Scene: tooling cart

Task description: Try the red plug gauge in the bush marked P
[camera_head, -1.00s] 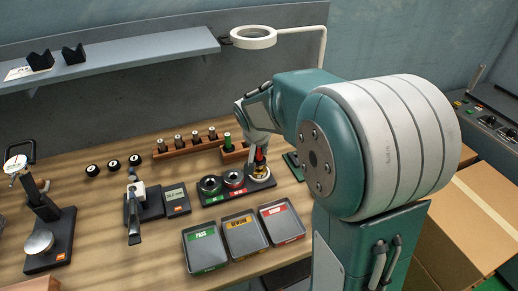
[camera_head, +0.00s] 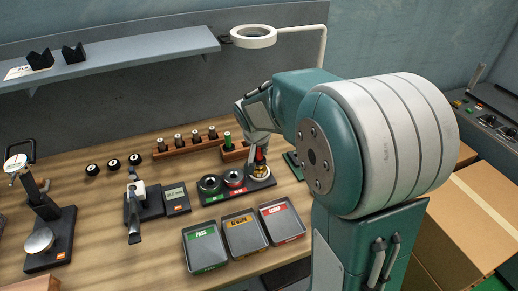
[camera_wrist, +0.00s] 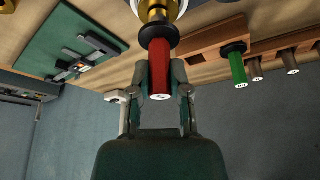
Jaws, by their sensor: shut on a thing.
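The red plug gauge (camera_wrist: 160,80) is between the fingers of my gripper (camera_wrist: 161,66), which is shut on its red handle. The gauge's black collar (camera_wrist: 158,35) shows beyond the fingertips, up against or just short of a brass bush (camera_wrist: 154,10). I cannot tell how far its end is inside the bush. In the head view the red handle (camera_head: 260,156) stands about upright over the brass bush (camera_head: 261,171), at the right end of a black stand. My gripper partly hides them, and no letter P is legible.
The same stand holds two rings, one with a green label (camera_head: 210,184) and one with a red label (camera_head: 233,178). A green-handled gauge (camera_head: 227,139) stands behind in a wooden rack (camera_head: 190,146). Three trays, including the pass tray (camera_head: 205,248), lie in front.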

